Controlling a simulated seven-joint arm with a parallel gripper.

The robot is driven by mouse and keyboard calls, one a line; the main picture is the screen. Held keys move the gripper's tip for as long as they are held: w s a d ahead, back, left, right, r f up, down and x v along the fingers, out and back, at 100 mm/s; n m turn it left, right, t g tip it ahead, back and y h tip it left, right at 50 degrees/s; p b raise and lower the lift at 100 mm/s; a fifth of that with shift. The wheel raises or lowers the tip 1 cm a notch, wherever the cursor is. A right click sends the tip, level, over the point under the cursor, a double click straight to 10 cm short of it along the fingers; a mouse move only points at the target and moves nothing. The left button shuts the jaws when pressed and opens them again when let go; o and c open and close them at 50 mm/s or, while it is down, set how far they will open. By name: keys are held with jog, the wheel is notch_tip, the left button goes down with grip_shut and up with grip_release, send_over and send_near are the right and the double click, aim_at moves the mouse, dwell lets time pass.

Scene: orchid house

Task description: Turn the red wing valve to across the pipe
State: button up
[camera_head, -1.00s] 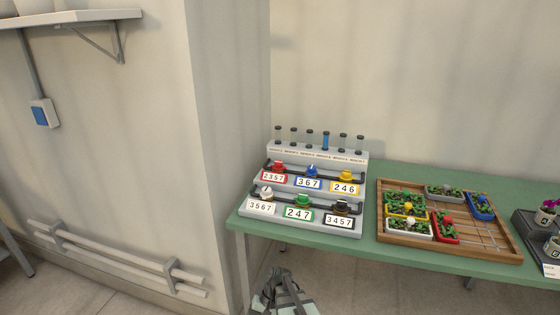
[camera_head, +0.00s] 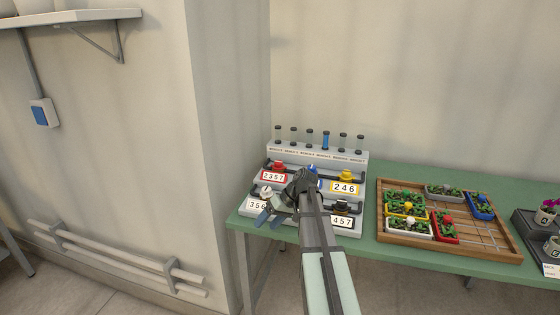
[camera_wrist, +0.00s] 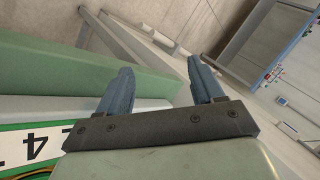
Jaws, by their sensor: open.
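The red wing valve (camera_head: 279,166) sits at the upper left of the stepped grey valve stand, above the red-framed plate 2357 (camera_head: 274,176), in the head view. Its wing is too small to tell its angle to the pipe. My gripper (camera_head: 267,219) is open and empty, with blue-grey fingers over the front left of the stand, nearer than the red valve. The wrist view shows both fingers (camera_wrist: 163,88) spread, with nothing between them; the red valve is not in that view.
My arm hides the green valve and part of the blue valve (camera_head: 313,169). A white valve (camera_head: 266,192), yellow valve (camera_head: 346,175) and black valve (camera_head: 342,206) share the stand. Glass tubes (camera_head: 326,140) stand behind. A wooden tray (camera_head: 482,252) with planters lies right on the green bench (camera_head: 384,174).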

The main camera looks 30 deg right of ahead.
notch_tip(320, 180, up, 4)
jog(key=w+d+n, duration=0.2)
jog(key=n+t+h, duration=0.1)
jog(key=n+h, duration=0.1)
jog(key=h, duration=0.3)
send_near(279, 162)
jog(key=x, duration=0.8)
jog(key=shift+w+f, duration=0.1)
jog(key=shift+f, duration=0.05)
jog(key=shift+c, duration=0.3)
jog(key=c, duration=1)
